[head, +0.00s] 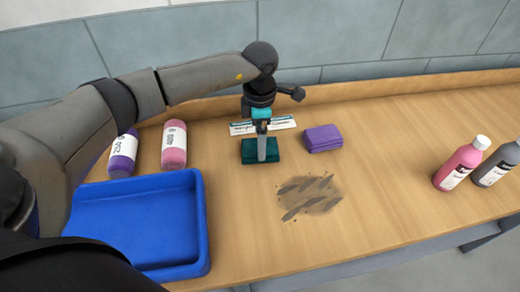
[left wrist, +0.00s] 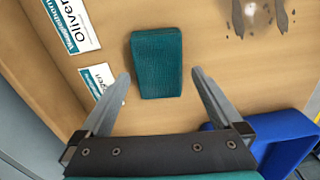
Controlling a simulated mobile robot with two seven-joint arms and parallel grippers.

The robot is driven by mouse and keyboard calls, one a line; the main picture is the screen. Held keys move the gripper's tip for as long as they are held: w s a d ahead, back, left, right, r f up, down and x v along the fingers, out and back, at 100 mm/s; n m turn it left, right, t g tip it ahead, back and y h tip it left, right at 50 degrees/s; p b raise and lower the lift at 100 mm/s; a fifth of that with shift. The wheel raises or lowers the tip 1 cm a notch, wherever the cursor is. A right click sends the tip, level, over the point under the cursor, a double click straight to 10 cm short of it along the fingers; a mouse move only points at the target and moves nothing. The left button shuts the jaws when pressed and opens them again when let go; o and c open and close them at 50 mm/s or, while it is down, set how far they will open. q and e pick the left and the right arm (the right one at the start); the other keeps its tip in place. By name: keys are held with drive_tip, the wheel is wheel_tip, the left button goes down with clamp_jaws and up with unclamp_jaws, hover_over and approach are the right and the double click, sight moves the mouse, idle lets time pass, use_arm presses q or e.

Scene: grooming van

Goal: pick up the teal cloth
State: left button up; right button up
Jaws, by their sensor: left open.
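The teal cloth (head: 274,154) is a small, folded, block-like pad lying flat on the wooden counter, left of the dark smear. It also shows whole in the left wrist view (left wrist: 157,62), ahead of the fingers and roughly centred between them. My left gripper (head: 262,156) points down over the cloth and hides part of it in the head view. In the left wrist view my left gripper (left wrist: 161,74) is open with nothing between its fingers. I cannot tell the exact height of its tips above the cloth. My right gripper is not in view.
A purple block (head: 323,139) lies right of the cloth; name cards (head: 282,123) lie behind. A blue tray (head: 203,215) and lying purple (head: 123,155) and pink (head: 174,146) bottles are left. Pink (head: 458,167) and grey (head: 496,165) bottles stand right. A smear (head: 310,196) marks the counter.

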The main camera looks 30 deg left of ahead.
use_arm(q)
wheel_tip(320, 180, down, 4)
drive_tip(key=shift+w+r, duration=0.1)
drive_tip(key=shift+r, duration=0.05)
drive_tip(key=c, duration=1.1)
drive_tip(key=shift+r, duration=0.15)
wheel_tip(320, 180, up, 20)
drive_tip(key=shift+f+p, duration=0.1)
drive_tip(key=shift+p, duration=0.45)
